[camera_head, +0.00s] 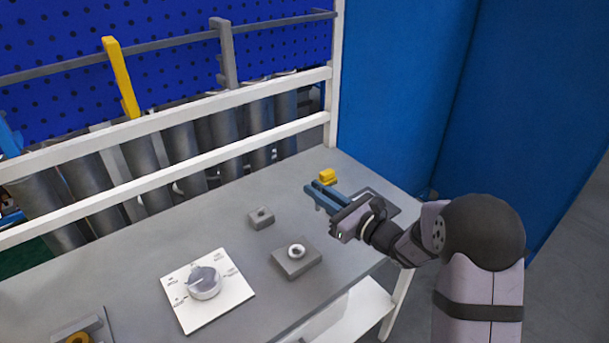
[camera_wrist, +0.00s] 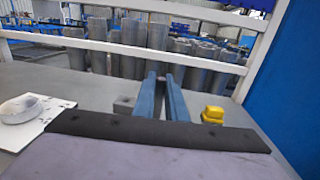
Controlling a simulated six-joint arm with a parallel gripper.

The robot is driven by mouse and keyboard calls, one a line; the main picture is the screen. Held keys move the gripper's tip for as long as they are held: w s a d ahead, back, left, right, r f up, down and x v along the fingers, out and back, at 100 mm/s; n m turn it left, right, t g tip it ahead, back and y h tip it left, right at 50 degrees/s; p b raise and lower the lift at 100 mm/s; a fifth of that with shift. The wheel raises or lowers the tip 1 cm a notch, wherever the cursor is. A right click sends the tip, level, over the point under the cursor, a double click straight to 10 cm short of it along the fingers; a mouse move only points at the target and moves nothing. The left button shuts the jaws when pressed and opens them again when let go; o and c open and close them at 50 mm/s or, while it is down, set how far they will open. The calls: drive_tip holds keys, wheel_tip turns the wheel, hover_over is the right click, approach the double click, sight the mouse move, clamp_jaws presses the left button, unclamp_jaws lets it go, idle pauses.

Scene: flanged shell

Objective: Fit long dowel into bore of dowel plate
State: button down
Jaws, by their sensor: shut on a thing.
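My gripper (camera_head: 316,191) has two blue fingers and is above the right part of the grey table. The fingers also show in the wrist view (camera_wrist: 161,82), pointing away, close together with a narrow gap. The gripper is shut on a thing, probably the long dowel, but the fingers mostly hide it. A small grey block with a hole in its top (camera_head: 261,218), perhaps the dowel plate, lies on the table left of the gripper. Its edge shows left of the fingers in the wrist view (camera_wrist: 124,105). It is apart from the gripper.
A larger grey block (camera_head: 290,268) with a pale ring on top is nearer the front edge. A white dial panel (camera_head: 232,301) lies left of it. A yellow piece (camera_head: 327,176) stands just beyond the fingers. A white rail (camera_head: 200,170) runs behind the table.

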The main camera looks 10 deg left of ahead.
drive_tip(key=s+a+r+n+g+y, duration=0.1)
drive_tip(key=s+a+n+g+y, duration=0.1)
drive_tip(key=s, duration=0.7)
drive_tip(key=a+n+g, duration=0.1)
drive_tip(key=a+g, duration=0.1)
drive_tip(key=g, duration=0.1)
drive_tip(key=shift+a+r+n+y, duration=0.15)
drive_tip(key=shift+r+n+y, duration=0.15)
drive_tip(key=shift+y, duration=0.1)
drive_tip(key=shift+s+f, duration=0.1)
drive_tip(key=shift+f, duration=0.1)
drive_tip(key=shift+f+b, duration=2.5)
drive_tip(key=shift+f, duration=0.3)
drive_tip(key=shift+f+b, duration=1.85)
drive_tip(key=shift+f, duration=0.2)
drive_tip(key=c, duration=1.7)
unclamp_jaws()
